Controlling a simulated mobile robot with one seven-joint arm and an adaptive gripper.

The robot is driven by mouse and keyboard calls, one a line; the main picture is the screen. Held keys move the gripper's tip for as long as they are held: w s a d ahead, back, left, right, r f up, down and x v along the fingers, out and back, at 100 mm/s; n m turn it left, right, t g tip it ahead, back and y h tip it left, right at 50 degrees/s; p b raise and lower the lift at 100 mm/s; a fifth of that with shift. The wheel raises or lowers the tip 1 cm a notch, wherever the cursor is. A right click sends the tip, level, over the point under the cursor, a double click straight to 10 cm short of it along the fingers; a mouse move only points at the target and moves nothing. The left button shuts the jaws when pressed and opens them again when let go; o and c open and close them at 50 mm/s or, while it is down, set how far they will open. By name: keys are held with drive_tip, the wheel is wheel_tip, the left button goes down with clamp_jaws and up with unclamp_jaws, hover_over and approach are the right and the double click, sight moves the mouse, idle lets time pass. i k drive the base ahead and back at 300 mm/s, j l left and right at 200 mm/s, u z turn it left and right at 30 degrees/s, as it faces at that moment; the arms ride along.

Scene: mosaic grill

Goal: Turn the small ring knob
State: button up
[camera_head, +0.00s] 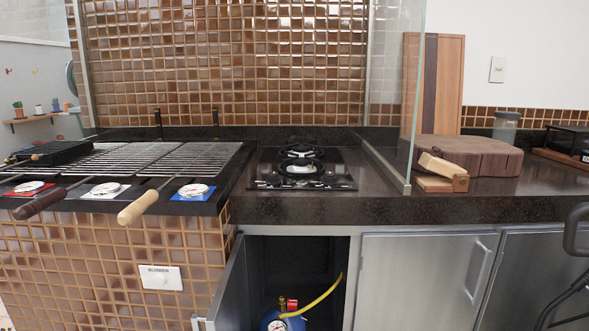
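A black two-burner cooktop (345,184) is set into the dark stone counter at the middle of the view. Its two burners stand one behind the other: a front burner (301,168) and a back burner (300,151). Small dark knobs show near its front edge, a left knob (274,180) and a right knob (327,179). They are too small and dark to tell their markings, their angle, or which one belongs to the small ring. My gripper is not in view.
A glass panel (415,100) stands right of the cooktop. Left is a grill grate (130,160) with protruding wooden handles (138,207). Below, a cabinet door (228,290) stands open before a blue gas cylinder (275,320). Wooden boards (470,150) lie right. A black curved object (572,235) is at the right edge.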

sight(271, 182)
drive_tip(key=i+j, duration=0.25)
drive_tip(key=j, duration=0.15)
drive_tip(key=i, duration=0.9)
